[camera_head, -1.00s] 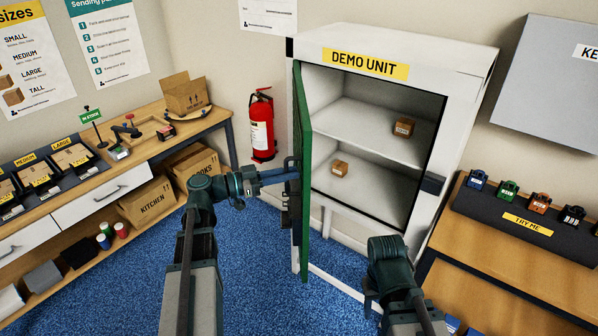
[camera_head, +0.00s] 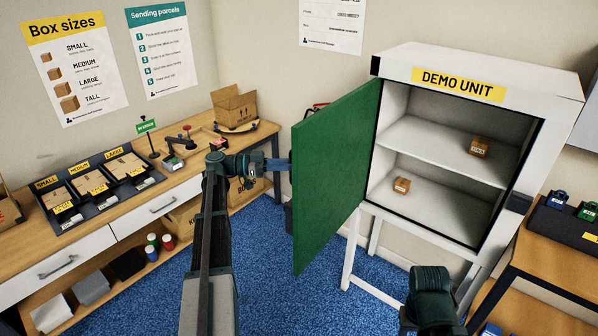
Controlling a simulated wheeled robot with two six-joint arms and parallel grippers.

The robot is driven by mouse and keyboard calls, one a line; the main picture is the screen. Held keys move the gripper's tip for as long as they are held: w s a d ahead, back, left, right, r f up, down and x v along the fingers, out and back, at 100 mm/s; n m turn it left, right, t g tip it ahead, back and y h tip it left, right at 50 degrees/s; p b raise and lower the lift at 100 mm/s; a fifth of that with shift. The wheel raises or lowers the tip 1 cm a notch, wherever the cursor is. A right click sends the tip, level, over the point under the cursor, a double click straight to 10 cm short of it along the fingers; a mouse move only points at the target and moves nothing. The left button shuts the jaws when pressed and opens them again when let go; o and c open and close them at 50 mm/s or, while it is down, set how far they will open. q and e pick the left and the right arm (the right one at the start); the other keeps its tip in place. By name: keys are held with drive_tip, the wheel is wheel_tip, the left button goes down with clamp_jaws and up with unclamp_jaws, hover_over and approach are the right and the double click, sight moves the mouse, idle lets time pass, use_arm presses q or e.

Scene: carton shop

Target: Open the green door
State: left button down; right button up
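The green door (camera_head: 335,175) stands wide open, swung out to the left of the white cabinet (camera_head: 552,100) labelled DEMO UNIT. Its flat inner face shows to me. Its outer side and any handle there are hidden. My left arm comes in from the left, and its wrist passes behind the door's free edge at about mid height. The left gripper is hidden behind the door, so I cannot see whether it touches it. My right arm is low in front of the cabinet, and its gripper does not show. A small carton (camera_head: 479,147) sits on the upper shelf and another (camera_head: 401,185) on the lower.
A wooden bench (camera_head: 185,180) with box trays and drawers runs along the left wall. A fire extinguisher (camera_head: 317,106) is mostly hidden behind the door. A table (camera_head: 560,268) stands at the right. Blue carpet (camera_head: 300,300) is clear in front.

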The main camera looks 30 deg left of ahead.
use_arm(q)
drive_tip(key=shift+a, duration=0.45)
drive_tip(key=shift+w, duration=0.1)
drive_tip(key=c, duration=0.9)
unclamp_jaws()
drive_tip(key=v, duration=1.3)
drive_tip(key=shift+a, duration=0.35)
